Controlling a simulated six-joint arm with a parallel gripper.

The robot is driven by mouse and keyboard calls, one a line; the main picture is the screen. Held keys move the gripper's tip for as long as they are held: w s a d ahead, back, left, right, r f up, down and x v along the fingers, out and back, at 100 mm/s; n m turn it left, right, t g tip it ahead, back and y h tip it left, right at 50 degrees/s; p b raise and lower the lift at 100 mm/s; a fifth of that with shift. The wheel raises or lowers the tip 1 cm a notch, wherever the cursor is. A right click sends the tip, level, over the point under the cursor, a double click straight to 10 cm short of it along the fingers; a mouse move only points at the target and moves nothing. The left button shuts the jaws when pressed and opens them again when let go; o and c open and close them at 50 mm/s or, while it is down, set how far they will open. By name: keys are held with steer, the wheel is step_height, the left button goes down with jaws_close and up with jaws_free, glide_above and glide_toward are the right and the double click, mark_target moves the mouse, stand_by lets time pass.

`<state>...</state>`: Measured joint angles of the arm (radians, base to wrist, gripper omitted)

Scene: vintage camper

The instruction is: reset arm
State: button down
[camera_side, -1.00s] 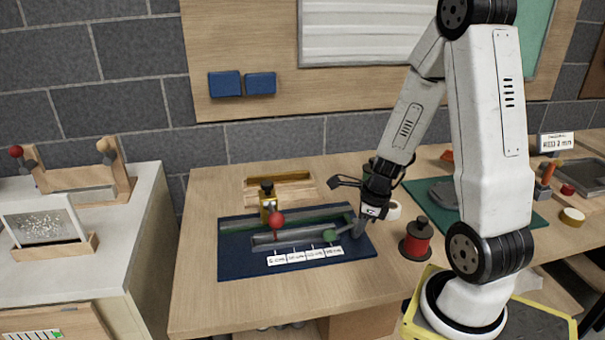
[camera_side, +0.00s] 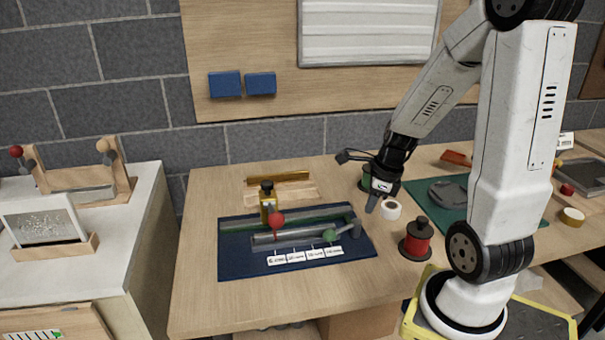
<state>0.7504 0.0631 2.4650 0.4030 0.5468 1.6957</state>
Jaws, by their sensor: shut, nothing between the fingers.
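My gripper (camera_side: 372,207) is shut and empty. It points down above the wooden bench, just left of a white tape roll (camera_side: 391,209) and to the right of the dark blue mat (camera_side: 240,268). On the mat are a green-grey rail, a metal bar fixture with a red ball knob (camera_side: 277,220), a green knob (camera_side: 330,235) and a white label strip (camera_side: 306,255). A yellow bottle (camera_side: 268,204) with a black cap stands at the mat's back edge. Whether my fingertips touch the bench or the tape roll cannot be told.
A red spool (camera_side: 416,238) stands right of my gripper, and a green spool (camera_side: 366,179) is partly hidden behind it. A green cutting mat (camera_side: 520,214) lies at the right. A wooden tray (camera_side: 280,192) lies behind the blue mat. The bench's front left is clear.

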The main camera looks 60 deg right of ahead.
stand_by(0.3)
steer(key=w+a+n, duration=0.2)
steer(key=a+n, duration=0.6)
steer(key=n, duration=0.8)
steer(key=w+a+n+h, duration=0.1)
steer(key=w+a+n, duration=0.1)
steer(key=a+n, duration=0.7)
steer(key=n, duration=0.7)
steer(key=shift+w+f, duration=0.25)
steer(key=shift+w, duration=0.1)
